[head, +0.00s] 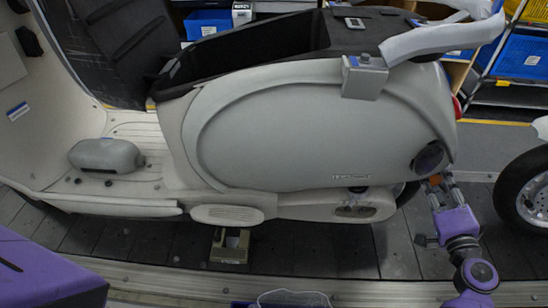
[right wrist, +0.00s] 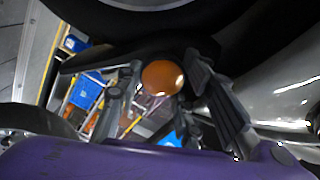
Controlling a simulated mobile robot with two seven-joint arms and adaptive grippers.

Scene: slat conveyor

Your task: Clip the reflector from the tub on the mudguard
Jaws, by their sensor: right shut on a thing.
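The reflector (right wrist: 162,77) is a round orange disc, seen between the fingers of my right gripper (right wrist: 165,92) in the right wrist view. In the head view, my right gripper (head: 437,183) is shut on the reflector (head: 435,179), low at the rear end of the pale scooter (head: 290,130). The dark mudguard (right wrist: 185,47) shows just behind the reflector in the wrist view. I cannot tell whether they touch. A blue rim at the bottom edge of the head view may be the tub (head: 240,304); its inside is out of frame. My left gripper is not in view.
The scooter stands on the dark slat conveyor (head: 300,247). Another vehicle's wheel (head: 530,190) is close to the right of my right gripper. A small olive box (head: 230,246) sits under the scooter's footboard. Shelves with blue bins (head: 520,58) stand behind.

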